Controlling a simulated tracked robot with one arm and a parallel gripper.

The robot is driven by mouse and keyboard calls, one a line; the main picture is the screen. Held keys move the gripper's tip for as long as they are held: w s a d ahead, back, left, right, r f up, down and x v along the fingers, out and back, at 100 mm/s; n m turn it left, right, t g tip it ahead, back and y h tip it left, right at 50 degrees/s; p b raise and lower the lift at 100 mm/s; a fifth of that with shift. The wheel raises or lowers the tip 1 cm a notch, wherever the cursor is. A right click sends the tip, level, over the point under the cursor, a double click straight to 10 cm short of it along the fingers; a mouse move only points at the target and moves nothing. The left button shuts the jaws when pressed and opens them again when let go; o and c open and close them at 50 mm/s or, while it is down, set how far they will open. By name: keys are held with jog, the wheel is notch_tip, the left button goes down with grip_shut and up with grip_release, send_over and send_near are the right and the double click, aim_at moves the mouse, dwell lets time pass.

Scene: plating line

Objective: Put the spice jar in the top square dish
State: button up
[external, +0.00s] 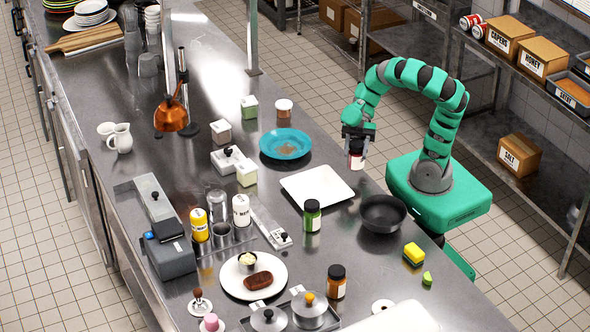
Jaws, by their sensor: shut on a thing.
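My gripper (357,136) is at the right side of the steel counter, pointing down. It is shut on a small spice jar (356,158) with dark red contents and a pale band. The jar hangs upright, apart from the plates. A white square dish (317,187) lies empty on the counter, below and to the left of the held jar. Only one square dish shows clearly. A jar with green contents (312,216) and a jar with orange-brown contents (336,281) stand nearer the front.
A blue round plate (285,144) lies behind the square dish. A black bowl (383,213) stands to its right. A white plate with meat (254,276), a heat lamp (176,112) and several containers are around. A yellow sponge (414,253) lies near the right edge.

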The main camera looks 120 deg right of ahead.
jog(key=shift+w+d+f+b, duration=0.1)
jog(key=shift+w+f+b, duration=0.5)
jog(key=shift+w, duration=1.85)
jog(key=shift+w+d+f+b, duration=0.1)
jog(key=shift+w+f, duration=0.95)
jog(key=shift+w, duration=1.35)
jog(key=shift+w+d+f+b, duration=0.1)
jog(key=shift+w+f+b, duration=0.5)
jog(key=shift+w, duration=1.85)
jog(key=shift+f+p, duration=0.2)
jog(key=shift+p, duration=0.15)
jog(key=o, duration=1.2)
jog(key=shift+c, duration=0.2)
jog(key=shift+s+d+r, duration=0.25)
jog(key=shift+s+d, duration=0.1)
jog(key=shift+d, duration=0.15)
jog(key=p+v, duration=0.3)
jog(key=v, duration=0.7)
jog(key=shift+s+d, duration=0.2)
jog(key=shift+s, duration=0.15)
